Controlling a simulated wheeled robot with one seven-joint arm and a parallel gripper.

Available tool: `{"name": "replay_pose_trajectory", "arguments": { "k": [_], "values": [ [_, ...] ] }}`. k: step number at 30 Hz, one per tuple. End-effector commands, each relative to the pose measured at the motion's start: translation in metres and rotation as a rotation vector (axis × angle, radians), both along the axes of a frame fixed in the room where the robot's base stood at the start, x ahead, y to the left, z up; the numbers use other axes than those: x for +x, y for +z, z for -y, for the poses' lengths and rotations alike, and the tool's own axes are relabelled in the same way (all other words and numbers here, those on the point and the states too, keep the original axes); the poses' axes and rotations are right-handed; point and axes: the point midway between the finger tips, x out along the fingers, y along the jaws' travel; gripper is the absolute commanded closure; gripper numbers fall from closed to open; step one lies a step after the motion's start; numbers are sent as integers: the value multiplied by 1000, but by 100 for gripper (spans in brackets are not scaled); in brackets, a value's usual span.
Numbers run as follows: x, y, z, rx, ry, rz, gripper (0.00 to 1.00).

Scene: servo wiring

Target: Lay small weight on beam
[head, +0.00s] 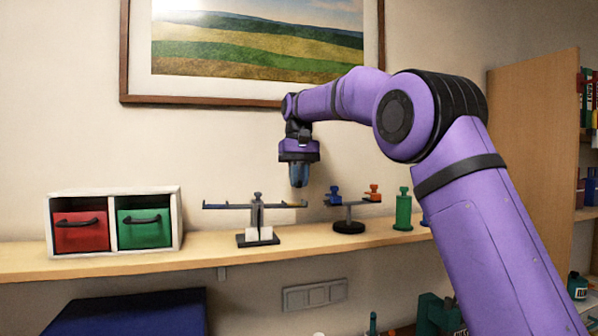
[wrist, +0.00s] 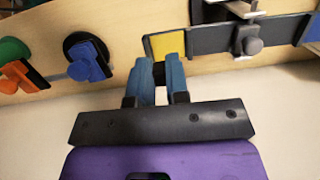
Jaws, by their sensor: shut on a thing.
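The long grey beam (head: 232,206) rests across a white-and-black stand (head: 258,236) on the shelf. Its right end carries a yellow patch, which shows in the wrist view (wrist: 154,45) just beyond my fingertips. My gripper (head: 299,184) points down over this right end, its blue fingers close above the beam. I cannot tell whether the weight touches the beam.
A green weight (head: 403,211) stands farther right. Red (head: 80,231) and green (head: 144,228) drawers stand at left. The shelf (head: 215,243) is bare between drawers and stand.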

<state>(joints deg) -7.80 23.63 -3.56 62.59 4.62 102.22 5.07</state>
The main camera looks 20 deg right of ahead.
Motion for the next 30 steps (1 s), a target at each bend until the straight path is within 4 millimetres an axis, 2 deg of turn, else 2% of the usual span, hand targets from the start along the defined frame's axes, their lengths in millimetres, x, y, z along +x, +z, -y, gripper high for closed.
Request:
{"name": "replay_pose_trajectory", "arguments": {
  "k": [12, 26, 27, 30],
  "values": [
    [0, -24, 0, 0, 0, 0, 100],
    [0, -29, 0, 0, 0, 0, 100],
    [0, -29, 0, 0, 0, 0, 80],
    [0, -29, 0, 0, 0, 0, 57]
  ]
}}
